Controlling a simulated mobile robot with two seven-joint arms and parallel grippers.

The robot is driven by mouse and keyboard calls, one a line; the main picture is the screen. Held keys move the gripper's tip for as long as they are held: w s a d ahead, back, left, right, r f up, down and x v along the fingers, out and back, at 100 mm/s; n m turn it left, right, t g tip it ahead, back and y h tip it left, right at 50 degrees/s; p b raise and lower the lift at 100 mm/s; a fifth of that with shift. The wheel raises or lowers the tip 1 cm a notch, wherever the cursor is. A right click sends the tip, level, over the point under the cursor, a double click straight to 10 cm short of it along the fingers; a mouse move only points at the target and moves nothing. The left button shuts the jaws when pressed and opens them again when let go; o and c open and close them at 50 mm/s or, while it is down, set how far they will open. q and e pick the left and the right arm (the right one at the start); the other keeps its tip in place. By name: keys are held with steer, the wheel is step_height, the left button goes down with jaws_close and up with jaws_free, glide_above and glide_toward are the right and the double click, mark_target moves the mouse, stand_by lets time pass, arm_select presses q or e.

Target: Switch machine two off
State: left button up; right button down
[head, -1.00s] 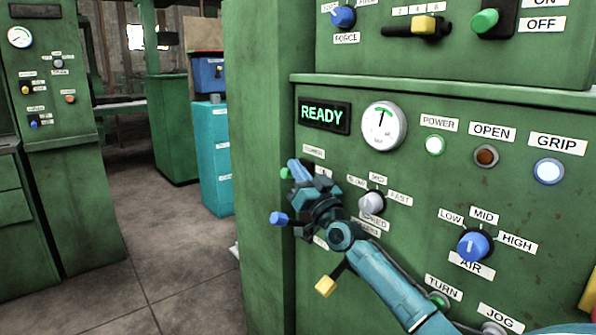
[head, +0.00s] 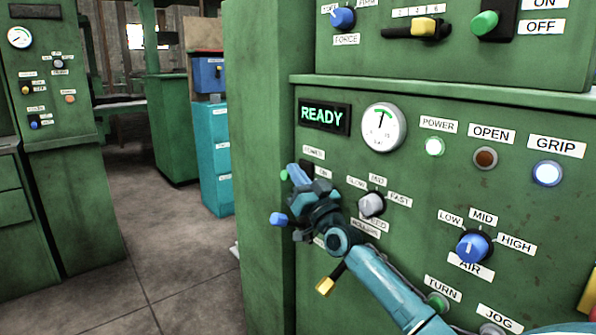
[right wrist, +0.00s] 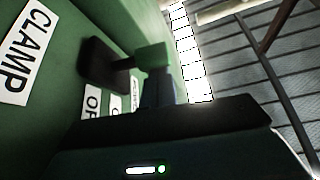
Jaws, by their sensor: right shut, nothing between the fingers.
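My right gripper (head: 297,172) is shut and empty at the panel's left edge. A green-tipped lever (head: 284,175) just shows beyond its fingers, below a small label. In the right wrist view the green lever tip (right wrist: 152,57) sits on a dark mount, with my fingertips close against or beside it; contact is unclear. An "OF…" label (right wrist: 92,102) is partly hidden. The lever's setting is unclear. My left gripper is out of view.
A grey speed knob (head: 371,204), blue air knob (head: 472,246), blue-ended lever (head: 278,219) and yellow-ended lever (head: 325,287) surround my right arm. A CLAMP label (right wrist: 18,50) shows in the wrist view. Open floor (head: 175,260) lies left.

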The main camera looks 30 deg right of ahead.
steer(key=shift+a+f, duration=0.1)
steer(key=shift+f, duration=0.7)
steer(key=p+v, duration=0.1)
steer(key=v, duration=1.2)
stand_by(0.3)
